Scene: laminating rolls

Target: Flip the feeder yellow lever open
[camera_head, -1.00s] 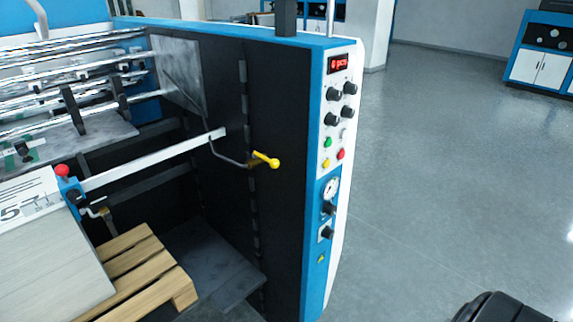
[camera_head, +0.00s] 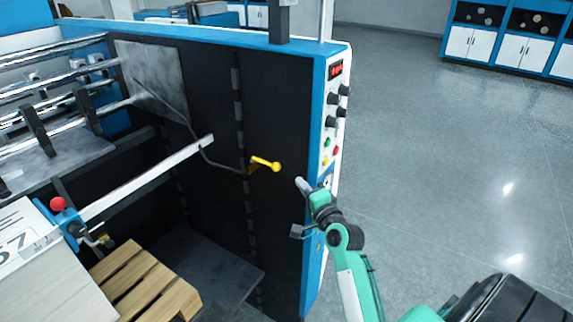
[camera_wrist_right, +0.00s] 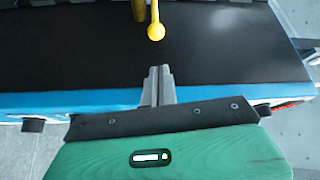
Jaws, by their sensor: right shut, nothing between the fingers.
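The yellow lever (camera_head: 264,164) sticks out from the black side panel of the machine, its round knob end toward the right. It also shows at the top middle of the right wrist view (camera_wrist_right: 156,28), just beyond the fingertips. My right gripper (camera_head: 300,184) is in front of the machine's blue and white edge, to the right of the lever and a little lower. In the right wrist view its fingers (camera_wrist_right: 157,72) are together and empty, with a gap between them and the knob. My left gripper is not in view.
The control panel (camera_head: 331,110) with knobs and buttons is just above my right gripper. A white bar (camera_head: 150,175) and a bent grey rod (camera_head: 190,125) are left of the lever. A wooden pallet (camera_head: 145,285) is lower left. Open floor (camera_head: 430,150) lies to the right.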

